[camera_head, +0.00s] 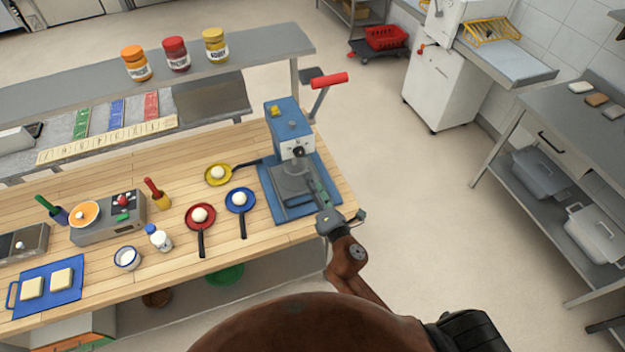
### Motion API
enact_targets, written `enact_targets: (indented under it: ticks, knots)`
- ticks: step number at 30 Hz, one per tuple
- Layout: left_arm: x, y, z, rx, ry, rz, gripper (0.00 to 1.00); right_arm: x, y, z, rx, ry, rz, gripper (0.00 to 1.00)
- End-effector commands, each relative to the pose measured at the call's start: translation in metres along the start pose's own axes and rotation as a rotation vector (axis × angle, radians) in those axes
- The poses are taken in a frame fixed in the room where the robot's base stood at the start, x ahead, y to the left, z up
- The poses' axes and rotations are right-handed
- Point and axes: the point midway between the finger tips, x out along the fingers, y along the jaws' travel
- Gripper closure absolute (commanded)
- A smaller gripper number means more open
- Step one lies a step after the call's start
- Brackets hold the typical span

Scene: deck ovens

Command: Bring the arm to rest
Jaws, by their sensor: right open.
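My right arm comes in from the bottom of the head view. Its brown links reach up to the right end of the wooden counter (215,262). My right gripper (322,196) is open at the front right corner of the blue and grey machine (291,140) with a red-handled lever (329,80). The gripper is close to the machine's grey lower plate (290,182); I cannot tell whether they touch. I see nothing held in it. My left gripper is not in view.
Red (201,216), blue (240,200) and yellow (218,174) pans with white balls stand left of the machine. A white bottle (158,238) and a bowl (127,258) are farther left. A raised shelf (90,85) holds three jars. The floor (420,210) to the right is clear.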

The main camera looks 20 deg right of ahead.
Motion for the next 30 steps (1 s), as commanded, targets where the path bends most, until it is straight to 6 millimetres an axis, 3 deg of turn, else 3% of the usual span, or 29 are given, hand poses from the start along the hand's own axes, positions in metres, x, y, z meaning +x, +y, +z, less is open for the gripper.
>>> enact_targets:
  ticks: [13, 16, 20, 24, 27, 30]
  knots:
    - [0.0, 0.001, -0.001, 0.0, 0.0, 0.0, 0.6, 0.0, -0.001, 0.001, 0.004, -0.002, -0.002, 0.54]
    - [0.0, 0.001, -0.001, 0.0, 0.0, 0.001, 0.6, -0.004, -0.012, 0.01, 0.067, -0.022, -0.041, 0.54]
    - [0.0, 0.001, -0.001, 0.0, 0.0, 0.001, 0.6, -0.026, -0.058, 0.041, 0.317, -0.104, -0.189, 0.54]
    - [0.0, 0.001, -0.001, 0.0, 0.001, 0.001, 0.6, -0.081, -0.136, 0.069, 0.738, -0.257, -0.442, 0.54]
    - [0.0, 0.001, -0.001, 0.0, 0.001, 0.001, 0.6, -0.129, -0.181, 0.072, 1.015, -0.373, -0.616, 0.54]
    - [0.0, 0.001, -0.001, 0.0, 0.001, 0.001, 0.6, -0.17, -0.209, 0.065, 1.214, -0.467, -0.752, 0.54]
